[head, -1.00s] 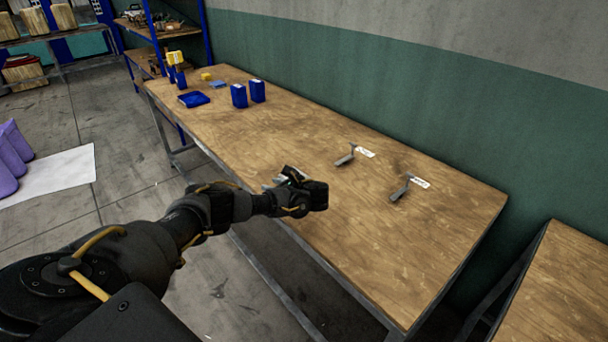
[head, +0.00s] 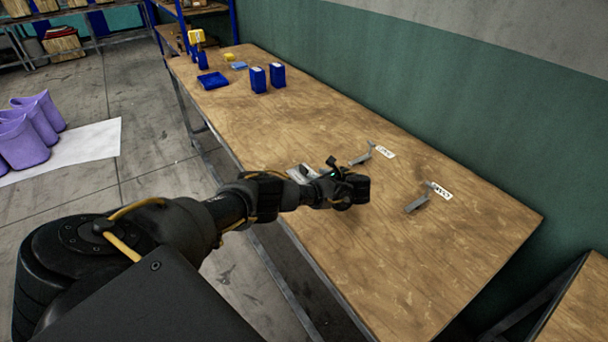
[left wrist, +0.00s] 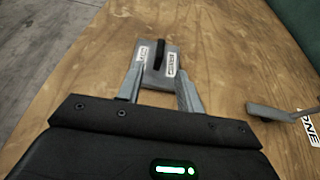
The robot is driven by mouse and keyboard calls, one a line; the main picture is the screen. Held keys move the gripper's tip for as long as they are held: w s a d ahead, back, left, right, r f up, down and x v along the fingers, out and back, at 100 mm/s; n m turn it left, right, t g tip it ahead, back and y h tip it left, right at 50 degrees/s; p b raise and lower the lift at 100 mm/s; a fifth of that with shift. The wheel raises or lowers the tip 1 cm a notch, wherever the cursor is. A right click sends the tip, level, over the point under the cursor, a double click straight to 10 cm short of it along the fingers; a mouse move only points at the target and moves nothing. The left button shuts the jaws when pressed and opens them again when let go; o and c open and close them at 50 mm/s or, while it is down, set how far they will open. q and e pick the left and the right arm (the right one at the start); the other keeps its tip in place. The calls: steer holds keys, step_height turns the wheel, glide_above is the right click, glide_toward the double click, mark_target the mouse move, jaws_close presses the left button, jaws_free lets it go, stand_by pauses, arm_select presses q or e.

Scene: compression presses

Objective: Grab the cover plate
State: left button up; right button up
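The cover plate appears to be the flat grey plate (left wrist: 155,75) with a black handle bar and white labels, lying on the wooden table. In the head view a small part of this plate (head: 298,171) shows behind my left arm, near the table's front edge. My left gripper (left wrist: 160,80) is open in the left wrist view, its two fingers spread on either side of the plate's near part. Nothing is clearly gripped, and I cannot tell whether the fingers touch the plate. In the head view my left gripper's fingertips are hidden. My right gripper is not in view.
Two grey levers, one left (head: 361,158) and one right (head: 417,203), stand on the table (head: 400,270) beside white labels. Blue bins (head: 258,79) and a blue tray (head: 212,80) stand at the far end. A green wall runs along the back. The table's front right is clear.

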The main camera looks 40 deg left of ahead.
mark_target(306, 169)
arm_select(q)
steer(key=shift+w+a+f, duration=0.15)
steer(key=shift+a+f, duration=0.05)
steer(key=shift+a, duration=0.25)
steer(key=shift+a+f, duration=0.1)
steer(key=shift+a, duration=0.4)
steer(key=x, duration=0.4)
steer(key=shift+w+a, duration=0.2)
steer(key=shift+a, duration=0.2)
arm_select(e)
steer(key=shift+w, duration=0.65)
arm_select(q)
steer(key=shift+c, duration=0.3)
jaws_close()
